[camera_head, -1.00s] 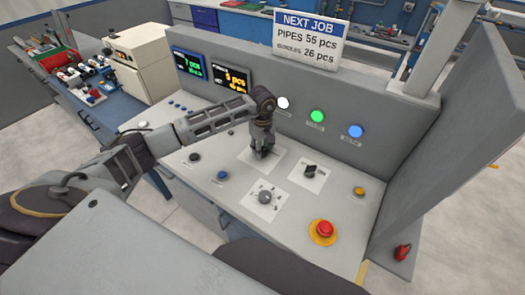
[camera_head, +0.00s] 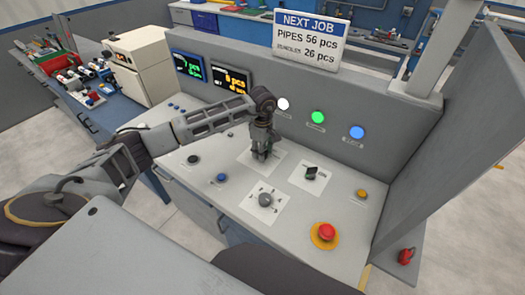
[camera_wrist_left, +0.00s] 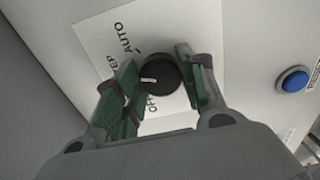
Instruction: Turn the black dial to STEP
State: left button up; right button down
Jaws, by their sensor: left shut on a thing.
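The black dial (camera_wrist_left: 160,74) sits on a white label plate (camera_wrist_left: 92,32) in the left wrist view. Its short white mark points left in that view. The words AUTO and OFF are readable; the STEP label is partly covered by a finger. My left gripper (camera_wrist_left: 157,60) has its green-padded fingers on both sides of the dial and is shut on it. My right gripper is not in view.
A grey knob (camera_head: 265,199), another dark switch (camera_head: 311,173), a red emergency button (camera_head: 326,232), a yellow button (camera_head: 361,194) and a blue button (camera_head: 221,178) stand on the panel nearby. An upright wall (camera_head: 450,140) bounds the right side.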

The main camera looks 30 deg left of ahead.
pick_arm(q)
jog(key=o, duration=1)
jog(key=shift+r, duration=6)
